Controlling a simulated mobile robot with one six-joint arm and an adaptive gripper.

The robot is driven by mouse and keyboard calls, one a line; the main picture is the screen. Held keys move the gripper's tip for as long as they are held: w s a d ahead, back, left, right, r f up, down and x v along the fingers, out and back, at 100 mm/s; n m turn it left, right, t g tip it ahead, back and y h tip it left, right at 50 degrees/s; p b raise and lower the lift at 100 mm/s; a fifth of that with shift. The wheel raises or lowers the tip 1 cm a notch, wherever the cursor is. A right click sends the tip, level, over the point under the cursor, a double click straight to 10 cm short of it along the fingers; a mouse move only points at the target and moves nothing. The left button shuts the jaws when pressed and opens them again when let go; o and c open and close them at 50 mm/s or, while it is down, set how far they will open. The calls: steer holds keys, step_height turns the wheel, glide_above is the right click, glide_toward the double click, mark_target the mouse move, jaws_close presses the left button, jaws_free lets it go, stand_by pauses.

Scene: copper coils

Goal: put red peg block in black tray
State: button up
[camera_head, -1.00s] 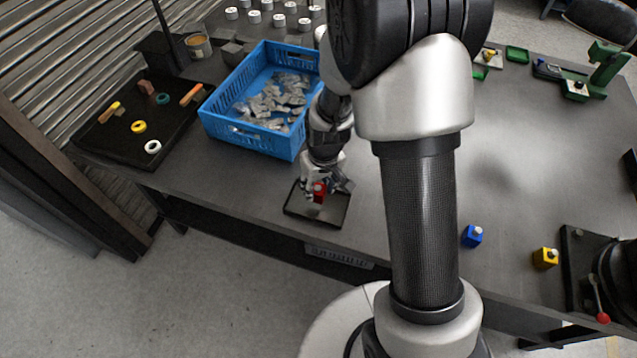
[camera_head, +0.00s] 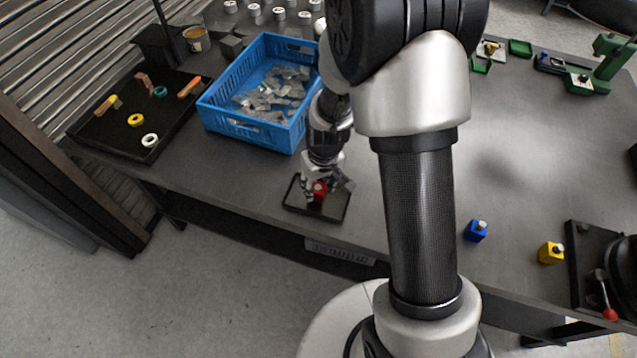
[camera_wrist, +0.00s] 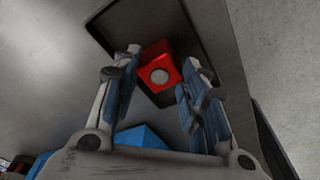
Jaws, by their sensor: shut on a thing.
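The red peg block (camera_head: 319,188) is between the fingers of my gripper (camera_head: 321,186), over the small black tray (camera_head: 330,211) near the table's front edge. In the wrist view the red block (camera_wrist: 155,60) shows its pale round peg, with a finger of my gripper (camera_wrist: 158,82) on each side. The black tray (camera_wrist: 205,25) lies behind the block in that view. I cannot tell whether the block's underside touches the tray floor.
A blue crate (camera_head: 215,122) with grey metal pieces stands just behind the tray. A larger black tray (camera_head: 97,143) with rings and small parts is at the left. A blue peg block (camera_head: 474,233) and a yellow one (camera_head: 549,254) stand at the right.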

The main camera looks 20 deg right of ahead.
steer(key=shift+f, duration=0.25)
steer(key=o, duration=1.3)
steer(key=shift+r, duration=0.1)
steer(key=shift+r+p, duration=2.55)
steer(key=shift+r, duration=0.95)
